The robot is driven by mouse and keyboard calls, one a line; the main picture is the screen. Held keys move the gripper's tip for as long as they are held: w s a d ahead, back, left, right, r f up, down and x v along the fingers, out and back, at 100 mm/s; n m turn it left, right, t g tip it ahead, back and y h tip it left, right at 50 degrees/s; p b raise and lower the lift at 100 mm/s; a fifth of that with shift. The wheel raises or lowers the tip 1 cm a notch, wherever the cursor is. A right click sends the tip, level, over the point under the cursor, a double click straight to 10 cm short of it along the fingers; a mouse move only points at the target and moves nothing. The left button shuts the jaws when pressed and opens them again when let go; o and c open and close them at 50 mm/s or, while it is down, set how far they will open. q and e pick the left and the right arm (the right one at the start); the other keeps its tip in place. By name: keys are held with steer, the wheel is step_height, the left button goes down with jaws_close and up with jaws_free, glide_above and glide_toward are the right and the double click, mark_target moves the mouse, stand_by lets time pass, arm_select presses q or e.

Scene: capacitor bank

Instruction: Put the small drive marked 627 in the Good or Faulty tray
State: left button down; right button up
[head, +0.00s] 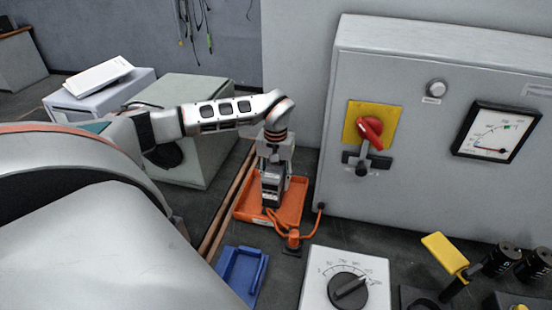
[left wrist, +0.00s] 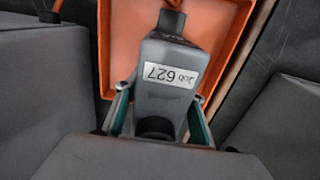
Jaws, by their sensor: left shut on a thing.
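The small drive (left wrist: 172,98) is a dark grey block with a white label reading "627", upside down in the left wrist view. It also shows in the head view (head: 271,188). My left gripper (left wrist: 158,112) is shut on the drive, a finger on each side. It holds the drive over the orange tray (head: 291,213), which also shows behind the drive in the left wrist view (left wrist: 118,60). I cannot tell whether the drive touches the tray floor. A blue tray (head: 228,266) lies nearer. No Good or Faulty marking is readable on either tray. My right gripper is not in view.
An orange cable with a fitting (head: 293,240) lies at the orange tray's near right corner. A grey cabinet (head: 400,200) with a red switch (head: 370,130) and meter stands right. A dial box (head: 318,290) sits in front. A grey box (head: 200,90) stands behind my arm.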

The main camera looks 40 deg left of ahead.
arm_select(q)
steer(key=shift+r, duration=0.2)
steer(key=shift+f, duration=0.1)
steer(key=c, duration=1.3)
jaws_free()
steer(key=shift+f, duration=0.1)
step_height(320, 180, up, 11)
steer(key=shift+r+p, duration=0.1)
steer(key=shift+p, duration=0.8)
steer(key=shift+r, duration=0.55)
